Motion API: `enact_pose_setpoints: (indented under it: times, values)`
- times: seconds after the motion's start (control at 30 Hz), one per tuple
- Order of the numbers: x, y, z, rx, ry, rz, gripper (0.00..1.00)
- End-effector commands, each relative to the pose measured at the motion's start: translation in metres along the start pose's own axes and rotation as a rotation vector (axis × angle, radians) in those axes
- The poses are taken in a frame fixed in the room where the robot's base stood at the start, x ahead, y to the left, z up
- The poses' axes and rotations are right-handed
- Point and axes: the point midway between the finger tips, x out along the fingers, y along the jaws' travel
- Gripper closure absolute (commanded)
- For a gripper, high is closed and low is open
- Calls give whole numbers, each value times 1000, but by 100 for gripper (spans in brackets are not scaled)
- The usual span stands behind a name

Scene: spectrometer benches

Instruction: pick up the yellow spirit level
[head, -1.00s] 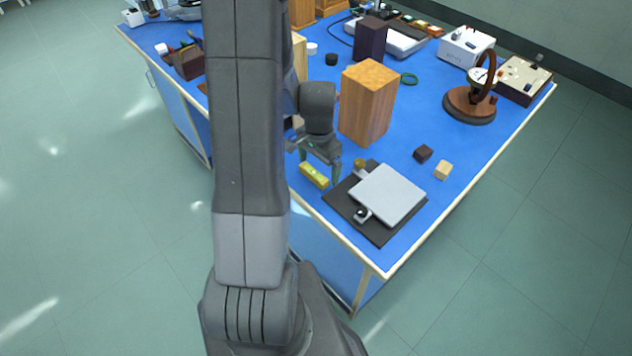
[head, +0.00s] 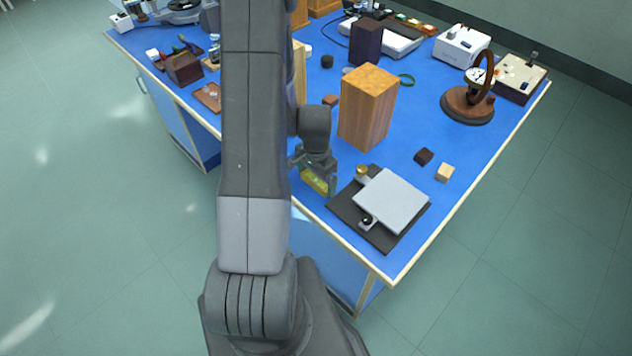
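The yellow spirit level (head: 315,182) lies on the blue bench top (head: 410,118) near its front edge, to the left of the black base plate. My gripper (head: 317,181) is down at the level, with one finger on each side of it. The fingers are apart and partly cover the level. I cannot tell whether they touch it. The level appears to rest on the bench.
A black plate (head: 340,207) with a grey platform (head: 391,199) and knobs is close to the right of my gripper. A tall wooden block (head: 367,108) stands behind. Small dark (head: 423,156) and pale (head: 444,172) cubes lie further right, with clear bench around them.

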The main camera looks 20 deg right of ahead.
Motion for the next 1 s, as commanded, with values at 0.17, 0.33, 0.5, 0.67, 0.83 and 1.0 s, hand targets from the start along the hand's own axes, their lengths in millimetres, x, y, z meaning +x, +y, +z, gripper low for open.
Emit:
enact_pose_setpoints:
  times: [0.17,0.33,0.5,0.67,0.83,1.0]
  values:
    - [0,0,0,0,0,0,33]
    - [0,0,0,0,0,0,34]
    - [-3,0,0,0,1,-1,34]
    - [-14,-1,-1,0,2,-2,34]
    - [-36,-1,-1,0,4,-4,34]
    - [-65,-1,-1,0,4,-4,34]
